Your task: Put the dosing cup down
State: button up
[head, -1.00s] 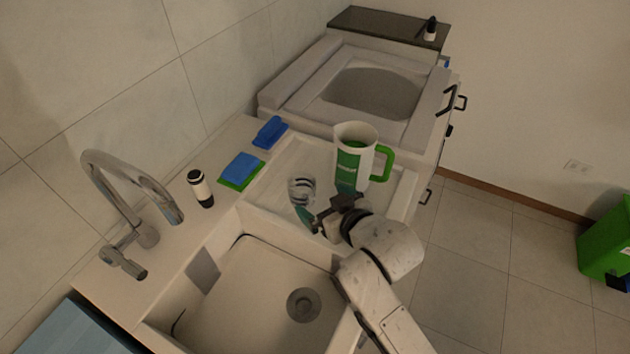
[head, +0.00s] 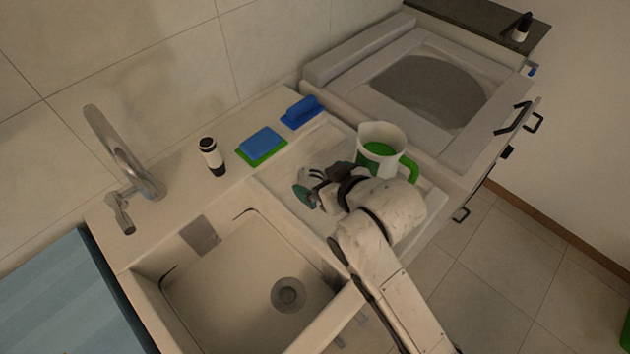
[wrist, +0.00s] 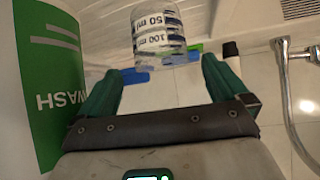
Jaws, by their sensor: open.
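The dosing cup (wrist: 158,34) is a clear cup with 50 ml and 100 ml marks. In the wrist view it stands just beyond my fingertips, centred between them, with no finger closed on it. My gripper (wrist: 160,82) is open, its two green fingers spread apart. In the head view my gripper (head: 305,187) is low over the white drainboard (head: 277,188), left of the jug, and the cup is hard to make out there, mostly hidden by my gripper.
The white jug (head: 383,140) with a green handle stands close right of my gripper; it also shows in the wrist view (wrist: 45,85). Blue sponges (head: 302,112) (head: 261,142) and a black-capped bottle (head: 211,157) line the back. The sink basin (head: 240,285) lies in front, empty.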

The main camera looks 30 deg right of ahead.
aim_at(306, 174)
jog(key=shift+p+x, duration=0.4)
jog(key=shift+x, duration=2.8)
jog(key=shift+s+a+f, duration=0.1)
jog(key=shift+a+f, duration=0.05)
jog(key=shift+c, duration=0.2)
jog(key=c, duration=1.2)
jog(key=shift+o, duration=0.2)
